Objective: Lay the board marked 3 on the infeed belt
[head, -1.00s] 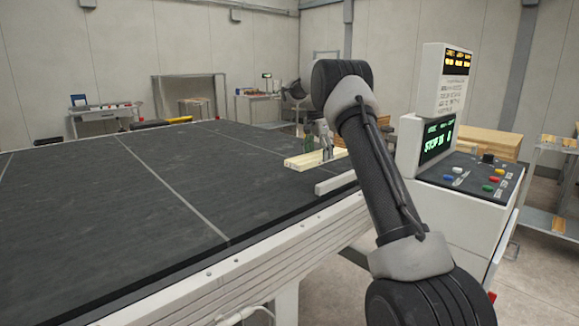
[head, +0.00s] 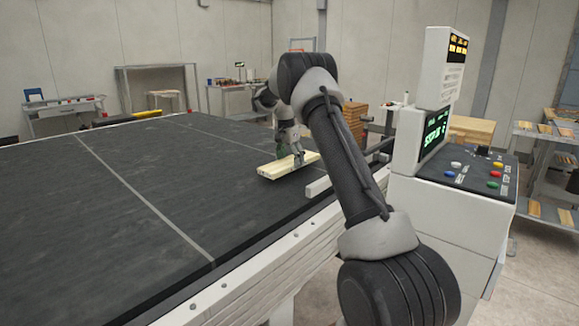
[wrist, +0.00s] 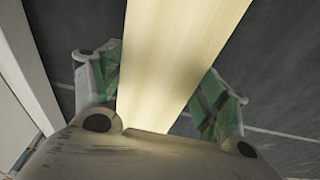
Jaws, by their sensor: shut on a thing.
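A pale wooden board (head: 287,167) is at the right part of the dark belt (head: 130,200), close to the white guide rail. My gripper (head: 290,155) is shut on the board from above, near its middle. In the wrist view the board (wrist: 180,60) runs lengthwise between the two green-padded fingers (wrist: 160,90). The board lies flat and low; I cannot tell whether it touches the belt or hangs just above it. No number can be read on it.
A white control cabinet (head: 455,215) with a screen and coloured buttons stands right of the belt. A short light rail (head: 318,187) lies on the belt edge near the board. A shelf with boards (head: 545,150) is at the far right. Most of the belt is bare.

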